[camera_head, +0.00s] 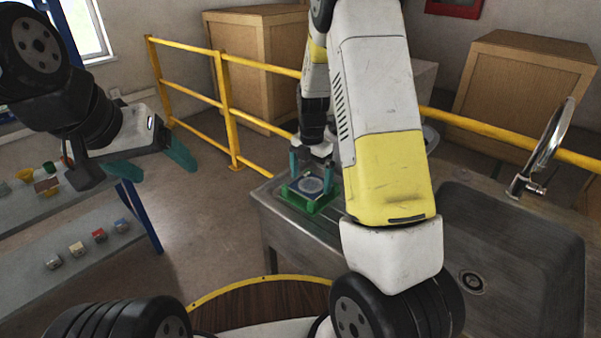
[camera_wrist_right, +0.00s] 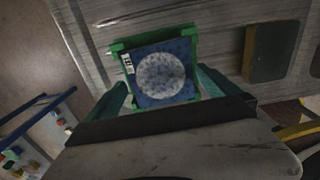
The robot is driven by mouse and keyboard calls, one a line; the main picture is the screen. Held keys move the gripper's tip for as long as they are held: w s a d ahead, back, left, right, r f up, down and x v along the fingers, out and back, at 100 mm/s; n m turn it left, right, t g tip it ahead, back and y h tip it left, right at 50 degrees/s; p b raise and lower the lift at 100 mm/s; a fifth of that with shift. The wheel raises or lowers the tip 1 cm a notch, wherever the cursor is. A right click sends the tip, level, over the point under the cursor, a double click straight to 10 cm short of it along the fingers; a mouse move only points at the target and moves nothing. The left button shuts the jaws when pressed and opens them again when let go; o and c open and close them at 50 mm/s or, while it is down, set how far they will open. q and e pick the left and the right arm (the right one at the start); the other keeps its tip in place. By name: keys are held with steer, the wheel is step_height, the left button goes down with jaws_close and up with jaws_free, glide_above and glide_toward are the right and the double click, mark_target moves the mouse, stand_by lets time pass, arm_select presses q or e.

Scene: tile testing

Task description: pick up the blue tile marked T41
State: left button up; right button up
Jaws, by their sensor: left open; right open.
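A blue tile (camera_head: 311,185) with a pale speckled round patch lies in a green holder (camera_head: 324,206) on the metal counter beside the sink. In the right wrist view the tile (camera_wrist_right: 161,72) has a small white label at its left corner; I cannot read the marking. The green holder (camera_wrist_right: 121,46) frames it. My right gripper (camera_head: 313,165) is open above the tile, with its teal fingers (camera_wrist_right: 162,92) on either side of the tile and holder. I cannot tell whether they touch.
The metal counter (camera_head: 268,200) joins a sink basin (camera_head: 510,260) with a tall tap (camera_head: 545,150) at the right. A grey shelf unit (camera_head: 90,240) at the left carries several small blocks. A yellow railing (camera_head: 190,88) and wooden crates (camera_head: 525,95) stand behind.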

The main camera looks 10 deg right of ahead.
steer(key=shift+f, duration=0.3)
steer(key=c, duration=1.3)
steer(key=shift+r, duration=0.15)
